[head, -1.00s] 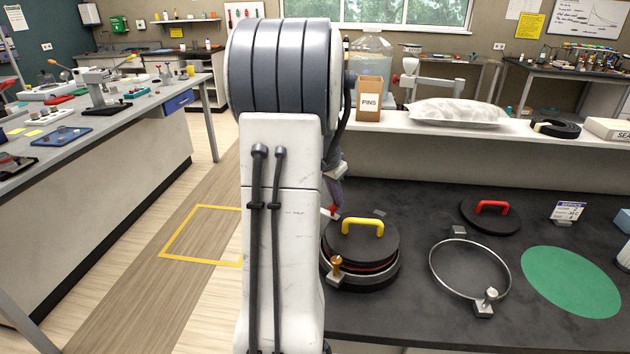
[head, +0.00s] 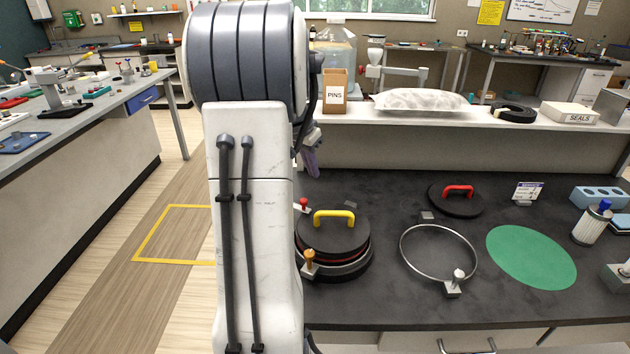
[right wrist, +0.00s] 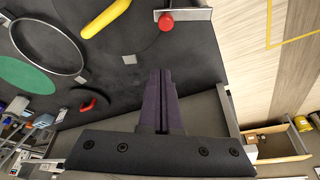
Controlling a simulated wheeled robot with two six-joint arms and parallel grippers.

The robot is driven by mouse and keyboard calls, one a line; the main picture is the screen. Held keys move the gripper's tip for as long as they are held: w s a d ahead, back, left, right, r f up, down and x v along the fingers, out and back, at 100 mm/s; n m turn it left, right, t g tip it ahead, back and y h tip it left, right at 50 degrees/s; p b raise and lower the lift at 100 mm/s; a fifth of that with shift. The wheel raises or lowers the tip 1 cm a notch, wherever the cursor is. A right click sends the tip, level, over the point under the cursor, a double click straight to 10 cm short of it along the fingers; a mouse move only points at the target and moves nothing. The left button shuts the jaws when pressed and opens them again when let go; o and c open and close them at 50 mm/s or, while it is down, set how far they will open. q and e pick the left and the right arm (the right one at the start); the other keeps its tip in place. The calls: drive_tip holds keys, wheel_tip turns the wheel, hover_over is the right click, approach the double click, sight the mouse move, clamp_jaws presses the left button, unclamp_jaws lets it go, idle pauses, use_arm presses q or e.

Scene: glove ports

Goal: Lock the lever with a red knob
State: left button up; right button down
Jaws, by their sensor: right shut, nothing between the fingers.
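The red knob (head: 303,204) of the lever shows at the back left of the port that has a black lid (head: 325,236) with a yellow handle (head: 334,214). In the right wrist view the red knob (right wrist: 166,22) stands beside a pale metal bar, ahead of my fingertips. I cannot tell whether its lever is locked. An orange-knobbed lever (head: 309,258) stands at the port's front left. My right gripper (head: 312,162) is behind and above the red knob, apart from it. In the wrist view its purple fingers (right wrist: 160,75) are together and empty. My left gripper is out of view.
To the right are an open metal ring (head: 401,258) with a white-knobbed lever (head: 457,277), a loose lid with a red handle (head: 458,190) and a green disc (head: 531,257). A raised shelf (head: 430,121) runs behind, holding a PINS box (head: 335,92) and a bag (head: 421,100).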

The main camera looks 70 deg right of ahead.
drive_tip(key=shift+v, duration=2.4)
drive_tip(key=w+a+f+n+t, duration=0.2)
drive_tip(key=w+a+n, duration=0.5)
drive_tip(key=w+a, duration=0.7)
drive_tip(key=w+a+f+n+y, duration=0.15)
drive_tip(key=a+n, duration=0.25)
drive_tip(key=a, duration=0.5)
drive_tip(key=w+a+f+n+y, duration=0.1)
drive_tip(key=w+a+n, duration=0.2)
drive_tip(key=a, duration=0.5)
drive_tip(key=s+a+f+n+y, duration=0.1)
drive_tip(key=s+a+f+n, duration=0.15)
drive_tip(key=a, duration=0.55)
drive_tip(key=s+a+f+n+y, duration=0.1)
drive_tip(key=s+a+n, duration=0.1)
drive_tip(key=a+n, duration=0.35)
drive_tip(key=s+a+f+n, duration=0.3)
drive_tip(key=s+a+n, duration=0.4)
drive_tip(key=s+a, duration=0.4)
drive_tip(key=shift+s+a+g, duration=0.25)
drive_tip(key=shift+s+g, duration=0.15)
drive_tip(key=shift+s, duration=0.2)
